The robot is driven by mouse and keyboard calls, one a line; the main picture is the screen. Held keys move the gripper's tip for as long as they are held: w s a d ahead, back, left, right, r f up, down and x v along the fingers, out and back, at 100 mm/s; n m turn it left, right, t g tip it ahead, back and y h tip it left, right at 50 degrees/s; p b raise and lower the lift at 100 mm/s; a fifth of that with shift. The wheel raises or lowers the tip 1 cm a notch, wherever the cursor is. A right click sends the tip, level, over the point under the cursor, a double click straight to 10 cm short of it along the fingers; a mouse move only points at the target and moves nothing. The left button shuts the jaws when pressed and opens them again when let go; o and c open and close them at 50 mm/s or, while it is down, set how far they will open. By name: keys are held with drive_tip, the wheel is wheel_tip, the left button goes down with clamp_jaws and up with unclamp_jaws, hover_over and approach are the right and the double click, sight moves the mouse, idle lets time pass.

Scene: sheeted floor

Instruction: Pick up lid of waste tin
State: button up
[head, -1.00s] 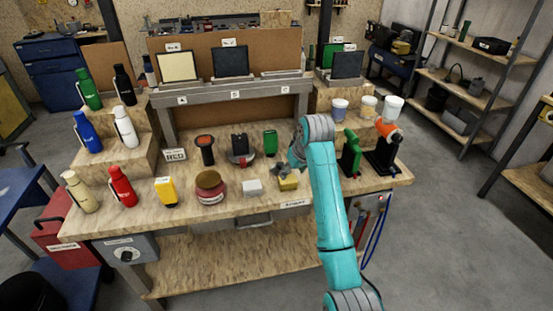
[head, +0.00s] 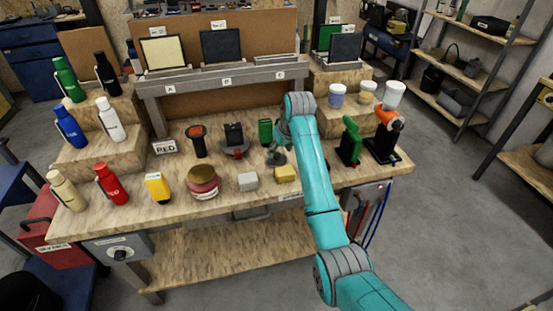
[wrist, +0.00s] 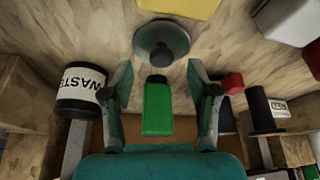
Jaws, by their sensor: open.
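The lid (wrist: 162,42) is a dark, round disc with a small knob. It lies on the bench top just ahead of my gripper (wrist: 160,67), between the fingertips' directions. In the head view the lid (head: 276,158) sits behind the yellow block. My gripper is open and empty, its fingers spread apart with the lid beyond their tips. The waste tin (wrist: 82,90) is a black cylinder with a white WASTE label, left of my gripper in the wrist view. In the head view my arm hides the tin.
A green box-like item (wrist: 157,107) shows between my fingers; it also stands behind the lid in the head view (head: 265,132). A yellow block (head: 285,173) and grey block (head: 248,181) lie in front. A green tool (head: 350,142) stands right of my arm.

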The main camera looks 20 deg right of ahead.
sight(277, 154)
drive_tip(key=shift+x, duration=1.85)
drive_tip(key=shift+w+a, duration=0.1)
drive_tip(key=c, duration=1.1)
drive_tip(key=shift+o, duration=0.2)
drive_tip(key=shift+r, duration=0.15)
